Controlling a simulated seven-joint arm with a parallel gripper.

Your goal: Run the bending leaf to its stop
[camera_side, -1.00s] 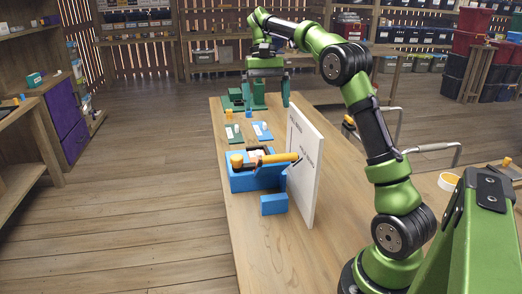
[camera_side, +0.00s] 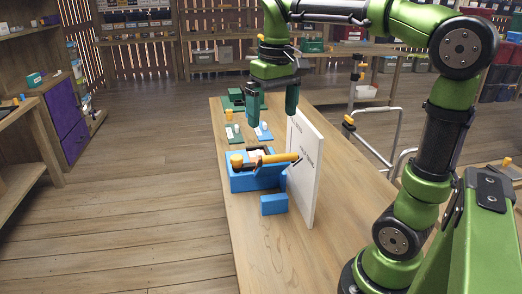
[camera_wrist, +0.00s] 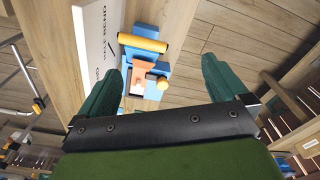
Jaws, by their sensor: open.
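The blue bending tool (camera_side: 240,182) stands on the bench in the side view, against the white board. Its blue leaf (camera_side: 272,171) is tilted up, with an orange bar handle (camera_side: 278,159) along its top. A yellow-orange round knob (camera_side: 236,161) is at its left end. My gripper (camera_side: 272,112) is open and empty, above and beyond the tool, fingers pointing down. In the wrist view the orange bar (camera_wrist: 143,42) and knob (camera_wrist: 162,84) show between and beyond my open fingers (camera_wrist: 160,88). An orange-brown piece (camera_wrist: 143,70) lies at the tool's middle; what it is I cannot tell.
The white lettered board (camera_side: 306,170) stands upright just right of the tool. A small blue block (camera_side: 273,205) is in front. Green and blue plates (camera_side: 263,132) with small parts and a green fixture (camera_side: 237,98) lie farther back. The bench's near end is bare.

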